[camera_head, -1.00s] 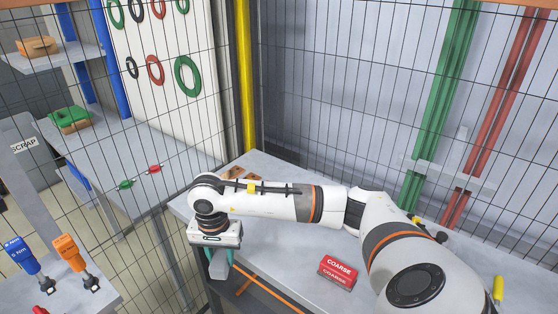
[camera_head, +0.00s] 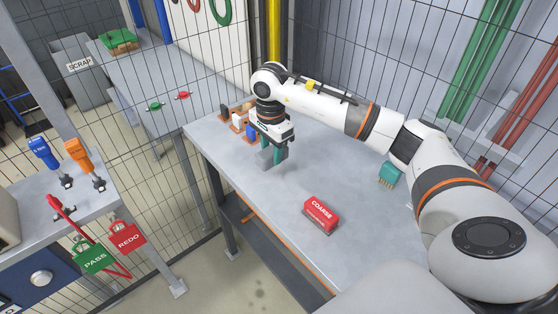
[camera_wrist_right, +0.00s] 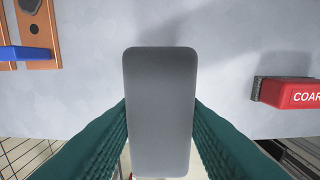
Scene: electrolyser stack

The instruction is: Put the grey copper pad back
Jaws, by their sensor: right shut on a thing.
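The grey pad (camera_wrist_right: 160,110) is a plain block with rounded corners. In the right wrist view it stands between the teal fingers of my right gripper (camera_wrist_right: 160,125), which is shut on it. In the head view my right gripper (camera_head: 276,157) points down over the left part of the grey table (camera_head: 270,210), and the grey pad (camera_head: 267,158) shows partly at its fingers. I cannot tell whether the pad touches the tabletop. My left gripper is in neither view.
Brown holders (camera_head: 237,117) with small pieces stand at the table's back left corner; they also show in the right wrist view (camera_wrist_right: 40,35). A red COARSE block (camera_head: 320,213) lies to the right. A teal brush (camera_head: 390,174) is farther right. The table's middle is clear.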

